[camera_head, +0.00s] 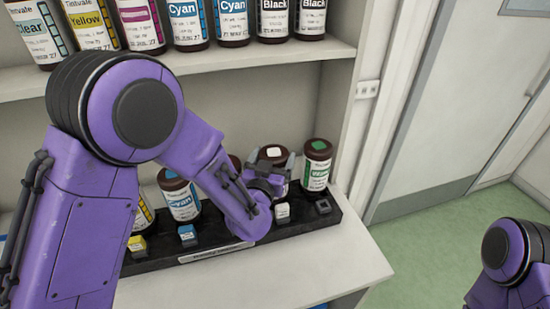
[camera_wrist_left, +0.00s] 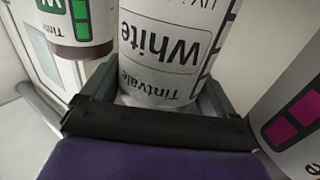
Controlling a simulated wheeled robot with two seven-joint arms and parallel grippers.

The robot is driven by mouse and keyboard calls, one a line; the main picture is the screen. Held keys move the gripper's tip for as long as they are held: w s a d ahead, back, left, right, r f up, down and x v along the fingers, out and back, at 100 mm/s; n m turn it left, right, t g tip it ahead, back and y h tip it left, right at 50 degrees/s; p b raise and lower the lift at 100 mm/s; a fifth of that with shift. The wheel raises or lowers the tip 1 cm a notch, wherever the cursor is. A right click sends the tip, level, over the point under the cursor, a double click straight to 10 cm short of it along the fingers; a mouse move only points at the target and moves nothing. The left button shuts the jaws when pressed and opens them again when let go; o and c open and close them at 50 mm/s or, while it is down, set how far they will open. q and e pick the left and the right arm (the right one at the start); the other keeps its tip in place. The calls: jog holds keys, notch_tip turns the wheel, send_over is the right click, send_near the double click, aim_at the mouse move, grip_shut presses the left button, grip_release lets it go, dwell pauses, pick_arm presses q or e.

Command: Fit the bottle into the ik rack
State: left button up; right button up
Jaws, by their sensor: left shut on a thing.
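The White bottle (camera_wrist_left: 165,50), with a white label and a white-marked cap, stands between the fingers of my left gripper (camera_head: 269,172). The gripper is shut on it, and the fingers flank it in the left wrist view (camera_wrist_left: 150,95). In the head view the bottle's dark top (camera_head: 273,152) shows, while its body is mostly hidden by my gripper. The black rack (camera_head: 290,231) runs along the counter below and holds bottles in a row. Whether the White bottle's base is seated is hidden. My right gripper is out of view.
A green-capped bottle (camera_head: 317,166) stands close to the right of the White bottle. A Cyan bottle (camera_head: 181,196) and a partly hidden yellow-labelled bottle (camera_head: 144,216) are to the left. A magenta-marked bottle (camera_wrist_left: 290,120) is close by. A shelf (camera_head: 250,55) with bottles is above.

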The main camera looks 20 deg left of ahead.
pick_arm(q)
jog(key=shift+f, duration=0.1)
jog(key=o, duration=1.8)
jog(key=shift+c, duration=0.2)
jog(key=shift+s, duration=0.2)
jog(key=s, duration=1)
jog(key=shift+d, duration=0.25)
